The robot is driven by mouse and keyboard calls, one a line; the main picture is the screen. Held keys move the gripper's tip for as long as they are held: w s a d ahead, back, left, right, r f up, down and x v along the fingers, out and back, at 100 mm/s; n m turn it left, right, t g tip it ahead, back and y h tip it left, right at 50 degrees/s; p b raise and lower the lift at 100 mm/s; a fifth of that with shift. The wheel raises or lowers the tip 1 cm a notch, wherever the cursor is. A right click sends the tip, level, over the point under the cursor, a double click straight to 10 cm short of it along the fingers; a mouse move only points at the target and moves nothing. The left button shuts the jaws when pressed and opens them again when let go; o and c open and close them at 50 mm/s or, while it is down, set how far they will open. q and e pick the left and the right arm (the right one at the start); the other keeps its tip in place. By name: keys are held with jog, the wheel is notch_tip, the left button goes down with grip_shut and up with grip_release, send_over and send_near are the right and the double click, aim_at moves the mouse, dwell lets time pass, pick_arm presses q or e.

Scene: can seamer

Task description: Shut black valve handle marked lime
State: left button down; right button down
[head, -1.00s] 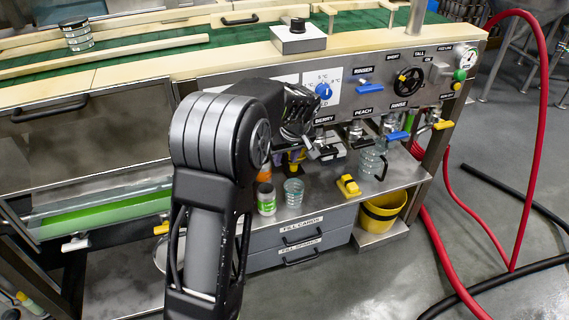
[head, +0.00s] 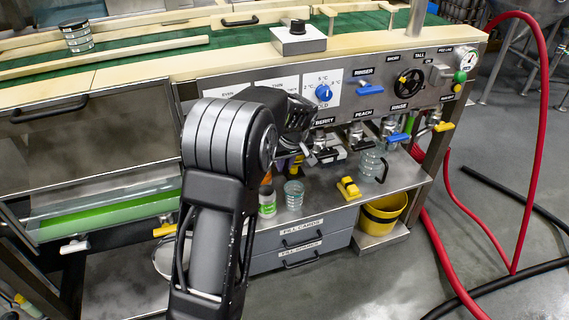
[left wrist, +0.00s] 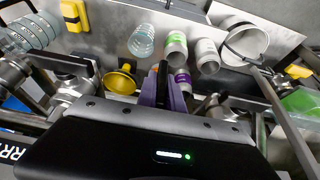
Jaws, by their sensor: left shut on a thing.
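My left gripper (head: 297,122) is at the front of the steel panel, left of the valve under the BERRY label (head: 324,121). In the left wrist view its purple-sided fingers (left wrist: 164,90) are closed on a slim black handle (left wrist: 162,72). No LIME label is readable; my arm and gripper cover that part of the panel. The rest of the held valve is hidden behind the gripper. My right gripper is not in view.
The PEACH and RINSE valves sit to the right. A yellow bucket (head: 382,214) and red hoses (head: 541,130) are at the right.

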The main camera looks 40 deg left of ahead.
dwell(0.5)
pick_arm(q)
jog(key=g+y+p, duration=0.1)
jog(key=p, duration=0.2)
jog(key=shift+r+g, duration=0.15)
jog(key=shift+g, duration=0.15)
jog(key=shift+m+g+y+p, duration=0.4)
jog(key=shift+g+y+p, duration=0.4)
jog(key=shift+p, duration=0.4)
jog(key=shift+f+m+g+y+p, duration=0.25)
jog(key=shift+g+y+p, duration=0.3)
jog(key=shift+g, duration=0.35)
jog(key=shift+m+g+y, duration=0.25)
jog(key=shift+g+y, duration=0.4)
jog(key=shift+g, duration=0.15)
jog(key=shift+s, duration=0.1)
jog(key=c, duration=1.5)
grip_release()
jog(key=shift+r, duration=0.1)
